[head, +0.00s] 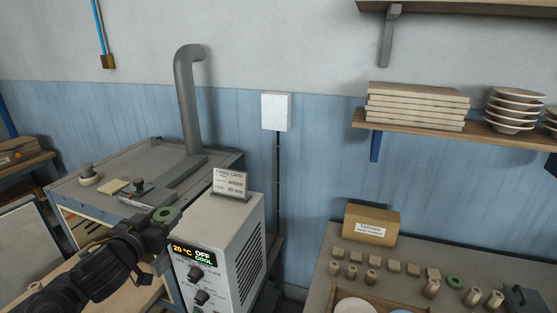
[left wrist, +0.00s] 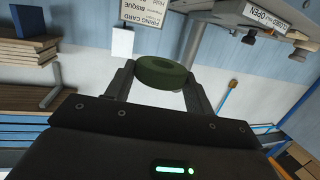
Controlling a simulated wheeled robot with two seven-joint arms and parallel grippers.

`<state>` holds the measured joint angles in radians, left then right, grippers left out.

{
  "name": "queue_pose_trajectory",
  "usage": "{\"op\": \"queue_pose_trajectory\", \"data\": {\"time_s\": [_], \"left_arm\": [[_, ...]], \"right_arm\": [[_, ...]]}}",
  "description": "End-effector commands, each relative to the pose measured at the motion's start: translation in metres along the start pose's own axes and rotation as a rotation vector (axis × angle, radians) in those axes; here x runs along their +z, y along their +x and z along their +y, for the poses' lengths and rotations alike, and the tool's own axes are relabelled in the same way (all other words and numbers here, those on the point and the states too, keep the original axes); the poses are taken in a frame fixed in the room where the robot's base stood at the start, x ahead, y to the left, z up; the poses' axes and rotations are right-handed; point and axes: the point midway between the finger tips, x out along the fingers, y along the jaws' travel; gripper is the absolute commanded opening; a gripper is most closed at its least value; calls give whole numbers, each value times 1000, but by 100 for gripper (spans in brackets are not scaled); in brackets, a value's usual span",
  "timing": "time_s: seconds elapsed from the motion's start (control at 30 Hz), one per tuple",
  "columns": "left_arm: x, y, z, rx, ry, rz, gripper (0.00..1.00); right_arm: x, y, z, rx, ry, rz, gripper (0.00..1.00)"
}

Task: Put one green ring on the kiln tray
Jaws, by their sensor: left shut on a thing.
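In the left wrist view the same green ring (left wrist: 160,72) sits between the two fingers (left wrist: 158,84). Another green ring (head: 454,282) lies on the right-hand table among several beige pieces. The kiln's display reads 20 °C, OFF and COOL. I cannot make out the kiln tray in either view. My right gripper is not clearly seen.
The firing card (head: 230,183) stands on top of the kiln. The right-hand table (head: 320,280) holds a cardboard box (head: 371,225). A wall shelf (head: 420,125) carries slabs and bowls.

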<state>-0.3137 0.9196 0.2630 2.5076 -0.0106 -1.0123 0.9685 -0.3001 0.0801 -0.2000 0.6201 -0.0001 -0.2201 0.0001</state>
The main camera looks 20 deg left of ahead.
Motion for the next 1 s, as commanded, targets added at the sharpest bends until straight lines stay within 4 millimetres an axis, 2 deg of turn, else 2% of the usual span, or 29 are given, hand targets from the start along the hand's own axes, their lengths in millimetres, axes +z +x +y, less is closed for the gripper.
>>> {"op": "queue_pose_trajectory", "data": {"time_s": [0.23, 0.37, 0.43, 0.57, 0.67, 0.7, 0.83, 0.9, 1.0], "left_arm": [[-2, 0, 5, 27, 8, 0, 31], [7, 1, 23, 116, 17, -2, 31], [24, 1, 39, 182, 20, -3, 31], [73, -1, 74, 312, 38, -3, 31], [117, -5, 109, 428, 54, 0, 31], [138, -7, 124, 477, 62, 0, 31], [194, -17, 173, 617, 84, 2, 31], [215, -22, 195, 669, 94, 4, 31], [235, -26, 215, 704, 101, 4, 31]], "right_arm": [[0, 0, 0, 0, 0, 0, 57], [0, 1, 0, 0, 0, 0, 57], [0, 5, 0, 0, 0, 0, 57], [2, 27, -1, 0, 0, 0, 57], [4, 49, -1, 0, 0, 0, 57], [6, 61, -1, 0, 0, 0, 57], [8, 95, -2, 0, 0, 0, 57], [10, 110, -2, 0, 0, 0, 57], [11, 126, -3, -1, 0, 0, 57]]}}
